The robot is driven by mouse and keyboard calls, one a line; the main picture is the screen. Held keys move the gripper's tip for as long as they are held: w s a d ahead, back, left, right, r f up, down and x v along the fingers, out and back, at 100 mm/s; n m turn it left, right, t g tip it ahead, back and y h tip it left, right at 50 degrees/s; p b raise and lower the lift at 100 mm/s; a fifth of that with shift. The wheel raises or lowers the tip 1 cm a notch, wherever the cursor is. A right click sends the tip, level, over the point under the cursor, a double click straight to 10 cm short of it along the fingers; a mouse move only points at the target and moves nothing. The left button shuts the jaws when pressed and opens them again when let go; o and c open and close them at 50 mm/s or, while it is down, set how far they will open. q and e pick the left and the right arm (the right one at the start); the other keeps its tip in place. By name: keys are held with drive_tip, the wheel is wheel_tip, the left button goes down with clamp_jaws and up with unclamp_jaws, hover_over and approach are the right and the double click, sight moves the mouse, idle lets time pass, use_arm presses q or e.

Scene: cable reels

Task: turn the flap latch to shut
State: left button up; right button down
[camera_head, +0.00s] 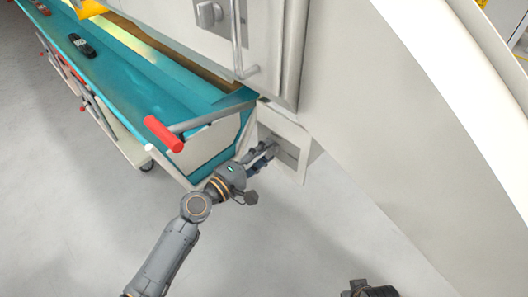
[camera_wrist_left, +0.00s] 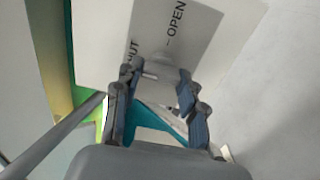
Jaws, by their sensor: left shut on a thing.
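The flap latch sits on a grey plate (camera_wrist_left: 150,35) on a pale panel, marked OPEN and, partly hidden by a finger, a word ending in UT. The plate also shows in the head view (camera_head: 288,151) on the white box (camera_head: 299,133) below the cabinet. My left gripper (camera_wrist_left: 157,82) is at the plate, its fingers shut on the grey latch handle (camera_wrist_left: 160,69). The fingers hide much of the handle, so its exact angle is unclear. In the head view my left gripper (camera_head: 266,151) reaches it from the lower left. A dark part of my right gripper (camera_head: 370,291) shows at the bottom edge.
A grey lever with a red grip (camera_head: 163,134) stands close to the left of my left gripper. A teal bench (camera_head: 150,75) runs to the upper left. A white cabinet with a grey knob (camera_head: 208,14) is above, and a large white curved body fills the right.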

idle(0.3)
use_arm(q)
drive_tip(key=o, duration=1)
drive_tip(key=shift+a, duration=0.1)
drive_tip(key=shift+o, duration=0.8)
drive_tip(key=v, duration=1.2)
